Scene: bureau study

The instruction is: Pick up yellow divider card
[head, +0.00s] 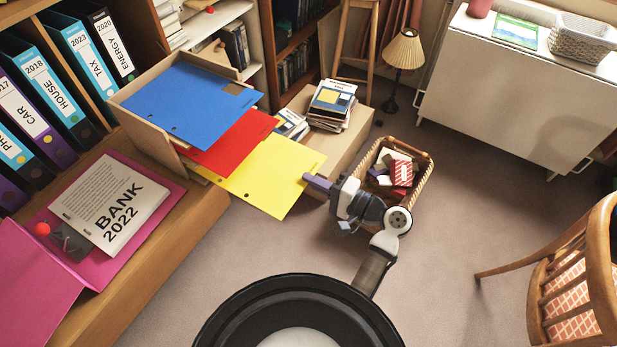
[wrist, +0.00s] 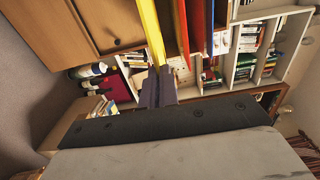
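The yellow divider card (head: 272,176) sticks out of the open file box (head: 139,87), below a red card (head: 232,143) and a blue card (head: 192,103). My gripper (head: 309,181) is at the yellow card's right edge. In the wrist view, the yellow card (wrist: 150,28) runs edge-on to the tips of my gripper (wrist: 159,72). The two fingers are close together and look shut on the card's edge, though their contact faces are hidden. The red card (wrist: 195,25) is beside it, apart from the fingers.
A stack of books (head: 331,105) stands on a cardboard box behind the cards. A wicker basket (head: 426,178) with several items lies on the floor beside my arm. A pink folder (head: 92,290) lies open on the shelf at left. The carpet (head: 460,240) at right is clear up to a wooden chair (head: 575,290).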

